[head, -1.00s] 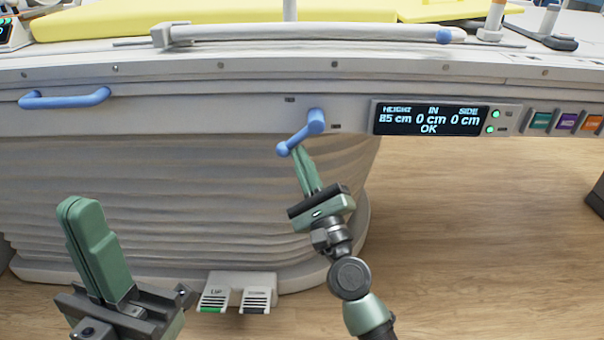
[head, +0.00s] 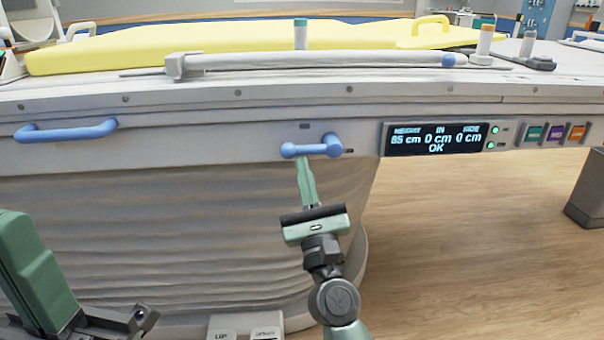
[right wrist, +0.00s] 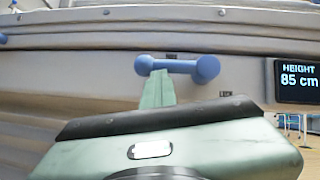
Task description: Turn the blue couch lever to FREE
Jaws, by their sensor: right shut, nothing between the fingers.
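The blue couch lever (head: 312,148) sits on the couch's side panel, left of the display. Its pivot end is at the right and its arm lies nearly level, with the knob end at the left. It also shows in the right wrist view (right wrist: 178,65). My right gripper (head: 302,162) is shut and empty, its fingertips just under the lever, near the knob end. I cannot tell whether they touch it. In the right wrist view the fingers (right wrist: 158,82) rise to just below the lever. My left gripper (head: 30,265) is at the lower left, away from the lever, its fingers seemingly together.
A display (head: 436,138) reads height 85 cm, in 0 cm, side 0 cm, OK. Coloured buttons (head: 556,133) are to its right. A blue rail handle (head: 66,131) is on the left of the panel. Foot pedals (head: 245,328) are low in front. The floor at right is clear.

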